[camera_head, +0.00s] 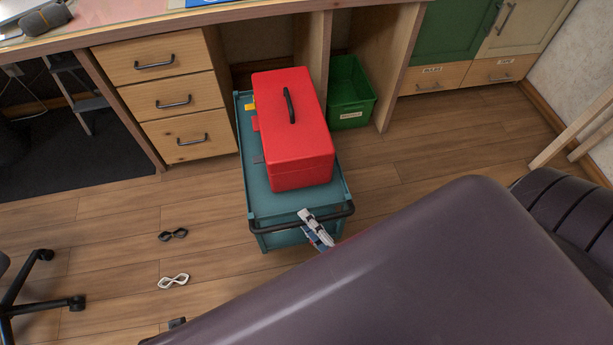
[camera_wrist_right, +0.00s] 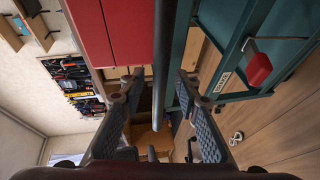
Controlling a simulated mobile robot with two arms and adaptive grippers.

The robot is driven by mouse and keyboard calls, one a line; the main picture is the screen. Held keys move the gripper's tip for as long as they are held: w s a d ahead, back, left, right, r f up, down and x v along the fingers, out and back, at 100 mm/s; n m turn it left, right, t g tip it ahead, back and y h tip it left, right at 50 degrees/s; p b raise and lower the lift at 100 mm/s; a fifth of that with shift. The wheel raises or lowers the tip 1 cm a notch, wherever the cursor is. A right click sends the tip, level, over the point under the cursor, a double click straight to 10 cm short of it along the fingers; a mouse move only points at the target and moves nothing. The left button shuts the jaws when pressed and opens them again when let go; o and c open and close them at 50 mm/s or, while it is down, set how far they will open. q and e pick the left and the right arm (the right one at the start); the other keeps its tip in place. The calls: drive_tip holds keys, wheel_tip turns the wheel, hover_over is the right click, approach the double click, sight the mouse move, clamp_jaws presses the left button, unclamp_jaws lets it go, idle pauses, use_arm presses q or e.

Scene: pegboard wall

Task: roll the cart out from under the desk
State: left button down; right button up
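The teal cart (camera_head: 285,205) stands with its rear between the drawer unit and a wooden panel of the desk (camera_head: 210,15), its front out on the open floor. A red toolbox (camera_head: 295,135) with a black handle sits on it. The cart's black bar handle (camera_head: 335,216) runs across its front end. My right gripper (camera_head: 316,229) is at this handle. In the right wrist view, the bar (camera_wrist_right: 161,60) passes between the two open fingers (camera_wrist_right: 158,88), with gaps visible on both sides. My left gripper is not in view.
A green crate (camera_head: 350,95) stands right of the cart, beside the wooden panel (camera_head: 385,65). The drawer unit (camera_head: 180,100) is on the left. Two small looped objects, dark (camera_head: 173,235) and white (camera_head: 173,281), lie on the floor left of the cart. A wheeled chair base (camera_head: 35,300) is at far left.

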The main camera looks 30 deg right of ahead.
drive_tip(key=v, duration=1.1)
drive_tip(key=shift+s, duration=0.2)
